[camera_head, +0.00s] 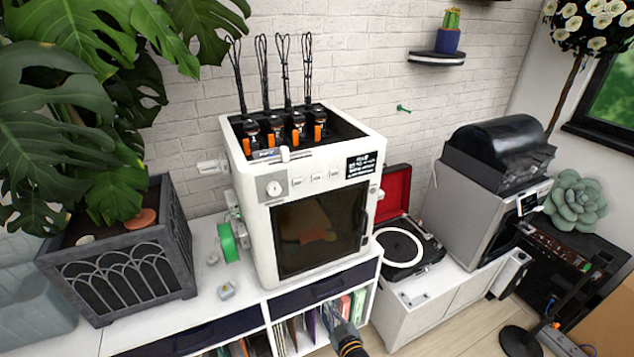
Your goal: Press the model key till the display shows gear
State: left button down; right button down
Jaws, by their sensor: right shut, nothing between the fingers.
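A white 3D printer (256,245) stands on the cabinet in the middle of the view. A black display (362,165) with small white text is at the upper right of its front; I cannot read the text. A row of small keys (317,178) runs left of the display, with a round knob (273,188) at the row's left end. The key labels are too small to tell which is the model key. My right gripper (332,314) is shut and empty, low in front of the cabinet, well below the keys and apart from the printer. My left gripper is out of view.
A planter (115,266) with a large plant stands left. An open red-lidded record player (402,248) and a grey machine (468,215) stand right. A small item (227,291) lies on the cabinet top.

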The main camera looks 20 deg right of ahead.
jog(key=w+r+t+h, duration=0.1)
jog(key=w+r+t, duration=0.15)
jog(key=r, duration=0.75)
jog(key=w+r+t+h, duration=0.1)
jog(key=w+r+t, duration=0.15)
jog(key=r, duration=0.85)
jog(key=m+t+h, duration=0.2)
jog(key=t+h, duration=0.3)
send_near(317, 178)
jog(key=s+d+r, duration=0.2)
jog(key=s+r, duration=0.4)
jog(key=shift+d+p, duration=0.1)
jog(key=shift+p, duration=0.3)
jog(key=shift+w+b, duration=2.1)
jog(key=shift+w, duration=2.25)
jog(key=shift+w, duration=0.15)
jog(key=shift+w, duration=0.3)
